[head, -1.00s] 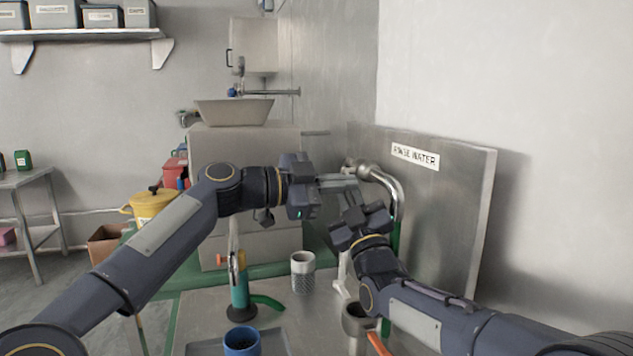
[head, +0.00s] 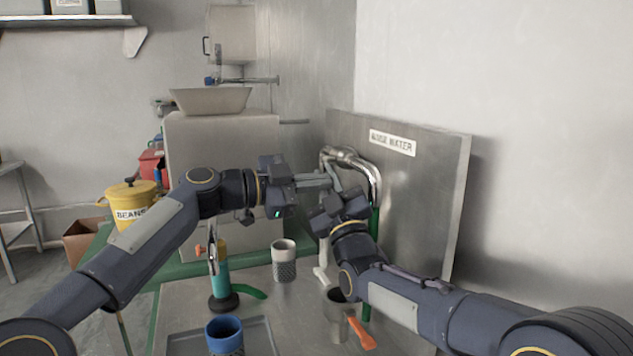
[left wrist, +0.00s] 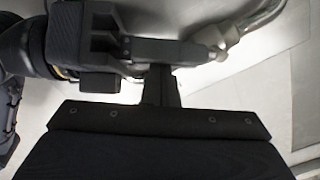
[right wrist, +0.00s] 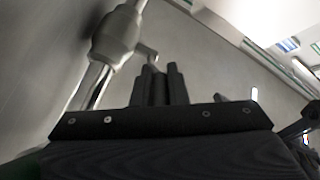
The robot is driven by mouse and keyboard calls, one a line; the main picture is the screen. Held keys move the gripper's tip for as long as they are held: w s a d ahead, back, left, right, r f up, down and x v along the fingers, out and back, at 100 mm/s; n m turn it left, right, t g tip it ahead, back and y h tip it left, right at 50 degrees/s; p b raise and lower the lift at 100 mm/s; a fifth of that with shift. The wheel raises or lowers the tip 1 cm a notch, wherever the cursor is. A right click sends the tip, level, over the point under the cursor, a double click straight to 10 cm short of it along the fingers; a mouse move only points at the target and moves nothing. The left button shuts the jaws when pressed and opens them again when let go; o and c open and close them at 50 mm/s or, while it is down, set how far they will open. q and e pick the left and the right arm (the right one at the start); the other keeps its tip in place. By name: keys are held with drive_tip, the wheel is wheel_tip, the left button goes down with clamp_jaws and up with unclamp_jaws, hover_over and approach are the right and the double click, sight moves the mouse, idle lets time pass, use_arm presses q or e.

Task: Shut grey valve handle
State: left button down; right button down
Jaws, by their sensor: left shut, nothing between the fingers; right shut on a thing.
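The rinse water pipe (head: 374,185) curves down in front of a steel panel. The grey valve handle (right wrist: 148,56) shows as a short lever beside the pipe's thick valve body (right wrist: 116,36) in the right wrist view. My right gripper (head: 334,187) is shut on the handle's end, and its fingertips hide part of it. My left gripper (head: 325,181) is shut and empty. It reaches in from the left, close to the right gripper's fingers, which cross just beyond its tips in the left wrist view. I cannot tell whether the two grippers touch.
A yellow bean pot (head: 130,193) is at the left. The panel (head: 420,190) closes the right side.

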drive_tip(key=c, duration=1.5)
unclamp_jaws()
drive_tip(key=shift+o, duration=0.3)
drive_tip(key=shift+r, duration=0.1)
drive_tip(key=shift+s, duration=0.15)
